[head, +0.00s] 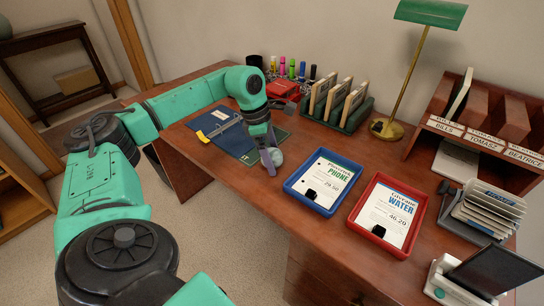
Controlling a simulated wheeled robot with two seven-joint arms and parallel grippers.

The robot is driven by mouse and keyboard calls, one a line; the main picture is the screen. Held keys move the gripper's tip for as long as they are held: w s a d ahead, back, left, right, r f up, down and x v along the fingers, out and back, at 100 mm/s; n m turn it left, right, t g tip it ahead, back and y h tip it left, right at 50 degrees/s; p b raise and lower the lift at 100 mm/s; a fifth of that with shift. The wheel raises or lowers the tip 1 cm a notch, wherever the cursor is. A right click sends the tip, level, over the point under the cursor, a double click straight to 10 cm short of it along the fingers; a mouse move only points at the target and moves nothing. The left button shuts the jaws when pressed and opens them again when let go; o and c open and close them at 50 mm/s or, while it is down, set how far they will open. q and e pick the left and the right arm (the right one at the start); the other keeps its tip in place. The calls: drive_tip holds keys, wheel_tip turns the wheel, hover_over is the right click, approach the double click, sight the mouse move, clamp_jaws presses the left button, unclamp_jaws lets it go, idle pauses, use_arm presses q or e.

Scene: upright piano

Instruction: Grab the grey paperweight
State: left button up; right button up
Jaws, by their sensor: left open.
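A round, pale grey object that looks like the paperweight (275,158) sits on the wooden desk (240,188), at the right edge of a dark blue mat. My left gripper (270,160) reaches down over it with its fingers open. One finger shows on the left side of the paperweight. The other finger is mostly hidden, and I cannot tell whether either finger touches it. My right gripper is not in view.
A blue tray (290,186) and a red tray (358,219) hold papers with small black blocks on top. A green rack (352,120), a brass lamp (401,90) and colourful markers stand behind. The desk's front edge is close to the gripper.

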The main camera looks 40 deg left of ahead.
use_arm(q)
drive_tip(key=shift+r, duration=0.1)
clamp_jaws()
drive_tip(key=shift+r, duration=0.1)
